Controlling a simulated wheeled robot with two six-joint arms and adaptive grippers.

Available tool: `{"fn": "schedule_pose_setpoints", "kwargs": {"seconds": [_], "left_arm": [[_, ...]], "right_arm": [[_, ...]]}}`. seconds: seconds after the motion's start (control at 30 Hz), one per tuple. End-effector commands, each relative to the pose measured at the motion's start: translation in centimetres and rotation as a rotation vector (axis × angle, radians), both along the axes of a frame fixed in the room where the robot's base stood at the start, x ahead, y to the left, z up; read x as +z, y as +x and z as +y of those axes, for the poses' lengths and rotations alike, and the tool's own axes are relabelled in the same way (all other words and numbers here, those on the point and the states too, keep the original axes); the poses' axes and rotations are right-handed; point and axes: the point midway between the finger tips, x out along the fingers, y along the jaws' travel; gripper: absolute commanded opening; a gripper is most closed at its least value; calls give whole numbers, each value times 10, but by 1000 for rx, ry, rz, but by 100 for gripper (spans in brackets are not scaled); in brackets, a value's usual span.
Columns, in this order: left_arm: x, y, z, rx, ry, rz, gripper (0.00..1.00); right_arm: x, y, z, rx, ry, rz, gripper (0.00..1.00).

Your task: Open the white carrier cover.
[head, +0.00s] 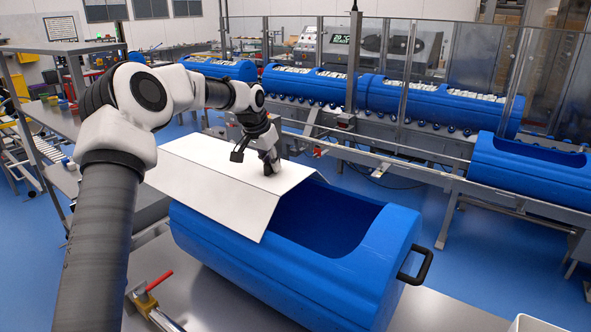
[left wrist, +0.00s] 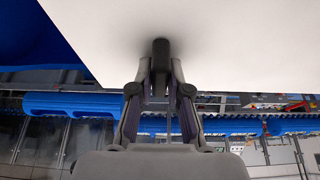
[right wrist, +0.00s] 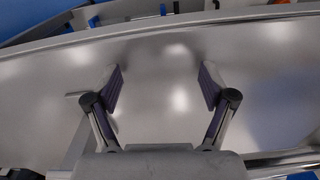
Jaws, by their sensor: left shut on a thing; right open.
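The white cover (head: 225,188) is a bent white sheet over the left part of the blue carrier (head: 290,275). The right part of the carrier's opening is uncovered, and the cover reaches out past the carrier at the left. My left gripper (head: 268,160) is shut on a dark knob (left wrist: 160,50) on the cover's top. In the left wrist view the cover (left wrist: 235,40) fills the top. My right gripper (right wrist: 161,80) is open and empty over bare shiny metal; it is not in the head view. I cannot tell whether cover and carrier touch.
The carrier has a black handle (head: 416,267) at its right end and stands on a metal table (head: 225,305). A red-handled clamp (head: 158,281) is at the front left. Several blue carriers line a conveyor (head: 440,105) behind. A grey shelf rack (head: 50,120) stands left.

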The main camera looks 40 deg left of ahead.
Motion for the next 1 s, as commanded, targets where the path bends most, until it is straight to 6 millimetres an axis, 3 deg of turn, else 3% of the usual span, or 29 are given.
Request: {"fn": "schedule_pose_setpoints", "kwargs": {"seconds": [0.1, 0.23, 0.63, 0.67, 0.7, 1.0], "left_arm": [[-5, -2, 18, 1, -2, 8, 0], [-3, -2, 28, 0, -1, 5, 0], [-4, -2, 31, -1, -2, 5, 0], [-4, -2, 31, -1, -2, 5, 27], [-4, -2, 31, -1, -2, 5, 41], [-2, -2, 31, 0, -1, 3, 42]], "right_arm": [[-1, 0, 0, 0, 0, 0, 83], [-1, 0, 0, 0, 0, 0, 83], [-1, 0, 0, 0, 0, 0, 83], [-1, 0, 0, 0, 0, 0, 83], [-1, 0, 0, 0, 0, 0, 83], [0, 0, 0, 0, 0, 0, 83]]}}
